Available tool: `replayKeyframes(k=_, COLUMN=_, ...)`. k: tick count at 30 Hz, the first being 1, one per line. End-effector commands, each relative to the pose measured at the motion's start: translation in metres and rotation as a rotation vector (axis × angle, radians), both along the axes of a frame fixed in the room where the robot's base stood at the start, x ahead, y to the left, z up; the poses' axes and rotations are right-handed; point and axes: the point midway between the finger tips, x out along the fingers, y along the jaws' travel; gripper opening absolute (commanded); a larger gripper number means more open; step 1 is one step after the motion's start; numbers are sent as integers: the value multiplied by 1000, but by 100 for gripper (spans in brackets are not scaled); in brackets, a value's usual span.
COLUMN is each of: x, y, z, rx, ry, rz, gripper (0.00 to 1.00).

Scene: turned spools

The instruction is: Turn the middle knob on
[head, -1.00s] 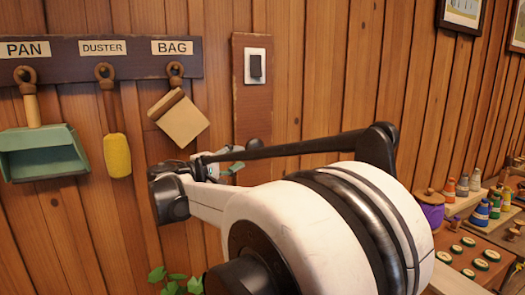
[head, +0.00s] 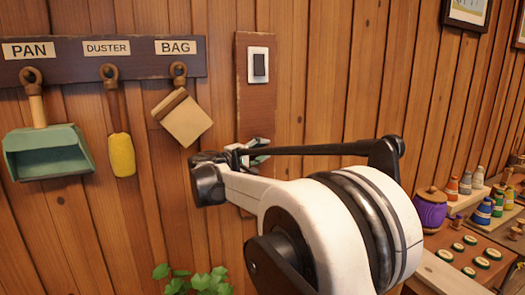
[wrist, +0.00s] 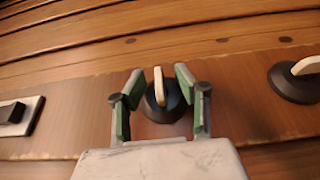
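The middle knob (wrist: 172,108) is a round black base with a pale lever handle. In the wrist view it sits on a brown wall board (wrist: 80,110), between a rocker switch (wrist: 14,114) at left and another knob (wrist: 298,80) at right. My gripper (wrist: 161,82) is open, with one green-padded finger on each side of the middle knob's handle. Gaps show between the pads and the handle; contact is not visible. In the head view my gripper (head: 250,156) is at the board (head: 256,100) below the switch (head: 259,65), and my arm hides the knobs.
A hook rail (head: 120,62) at left holds a dustpan (head: 45,150), a yellow duster (head: 122,155) and a tan bag (head: 182,118). A bench at right carries a purple spool (head: 430,209) and several small spools. A plant (head: 200,280) is below.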

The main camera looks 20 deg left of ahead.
Motion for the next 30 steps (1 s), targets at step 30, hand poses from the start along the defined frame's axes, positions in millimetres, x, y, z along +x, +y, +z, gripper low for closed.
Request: replayKeyframes(k=30, x=0, y=0, z=3, rx=181, ry=179, rz=-1, gripper=0)
